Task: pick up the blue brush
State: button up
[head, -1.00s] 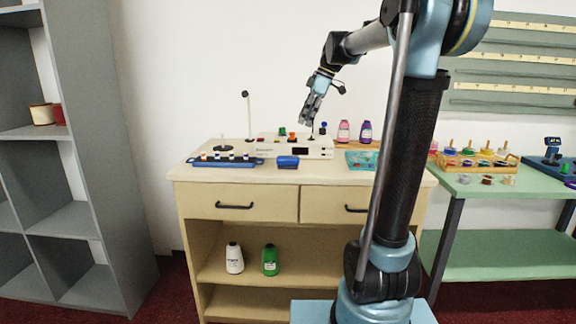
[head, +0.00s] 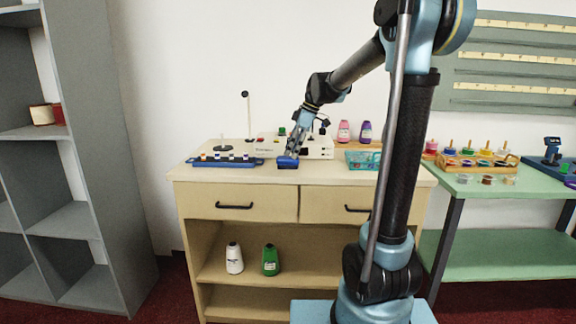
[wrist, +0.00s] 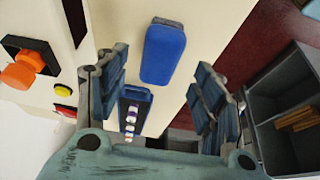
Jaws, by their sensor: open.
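The blue brush (head: 288,163) lies on the cream counter top (head: 330,178) near its front edge, in front of the white machine. In the wrist view the blue brush (wrist: 164,55) shows as a rounded blue block, beyond and between the two fingers. My gripper (head: 293,152) points down just above the brush and hides part of it in the head view. In the wrist view my gripper (wrist: 160,82) is open, with nothing between its fingers. I cannot tell whether the fingers touch the brush.
The white machine (head: 322,147) stands close behind the brush. A blue tray of small spools (head: 225,163) is to the left, and a teal box (head: 362,160) is to the right. Pink (head: 344,131) and purple bottles stand at the back. Bare counter lies around the brush.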

aim_at(289, 157)
jog(key=x, duration=0.4)
jog(key=shift+a, duration=0.15)
jog(key=shift+f, duration=0.2)
jog(key=shift+f, duration=0.25)
dwell(0.3)
jog(key=shift+c, duration=0.6)
jog(key=c, duration=1.1)
notch_tip(289, 157, up, 11)
jog(key=shift+f, duration=0.2)
